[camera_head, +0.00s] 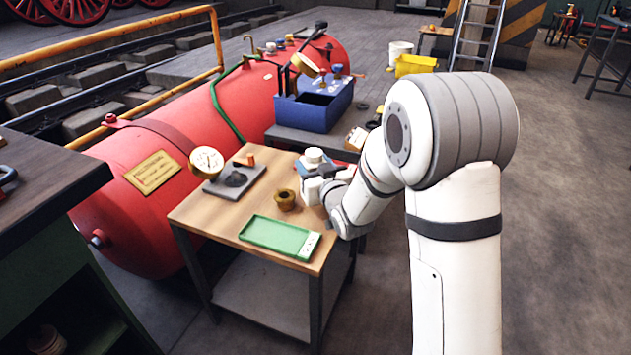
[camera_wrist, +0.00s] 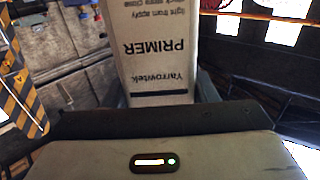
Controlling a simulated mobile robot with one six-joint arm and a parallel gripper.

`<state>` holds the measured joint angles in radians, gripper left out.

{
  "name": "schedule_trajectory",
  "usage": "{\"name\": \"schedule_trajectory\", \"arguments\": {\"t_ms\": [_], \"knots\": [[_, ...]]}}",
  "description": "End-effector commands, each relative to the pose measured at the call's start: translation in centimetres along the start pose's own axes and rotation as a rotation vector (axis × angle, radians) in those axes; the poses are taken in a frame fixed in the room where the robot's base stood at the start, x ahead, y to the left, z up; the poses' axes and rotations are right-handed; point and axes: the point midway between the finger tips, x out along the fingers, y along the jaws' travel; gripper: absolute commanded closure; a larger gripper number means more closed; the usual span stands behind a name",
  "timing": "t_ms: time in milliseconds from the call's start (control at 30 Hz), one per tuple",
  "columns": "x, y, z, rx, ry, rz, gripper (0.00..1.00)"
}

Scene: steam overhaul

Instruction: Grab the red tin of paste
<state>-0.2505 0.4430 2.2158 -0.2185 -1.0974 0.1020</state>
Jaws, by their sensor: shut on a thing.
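My gripper (camera_wrist: 165,110) is shut on a pale container labelled PRIMER (camera_wrist: 158,50), whose text is upside down in the wrist view. In the head view my gripper (camera_head: 328,192) is at the right edge of the small wooden-topped table (camera_head: 205,212), largely hidden by my own wrist. A white-capped container (camera_head: 313,156) shows beside it; I cannot tell for sure whether it is the held one. I cannot make out a red tin of paste clearly in either view.
On the table are a green tray (camera_head: 270,236), a brass cup (camera_head: 286,200) and a grey plate with a round gauge (camera_head: 207,162). A blue toolbox (camera_head: 312,108) stands behind. A large red boiler (camera_head: 150,205) blocks the left.

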Motion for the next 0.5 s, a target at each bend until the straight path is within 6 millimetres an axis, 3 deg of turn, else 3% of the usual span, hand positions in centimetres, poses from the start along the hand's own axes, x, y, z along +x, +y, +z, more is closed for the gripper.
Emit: {"name": "schedule_trajectory", "arguments": {"t_ms": [267,500], "knots": [[0.0,0.2,3.5,0.0,0.0,0.003,0.83],[0.0,0.2,3.5,-0.001,0.003,0.004,0.83]]}}
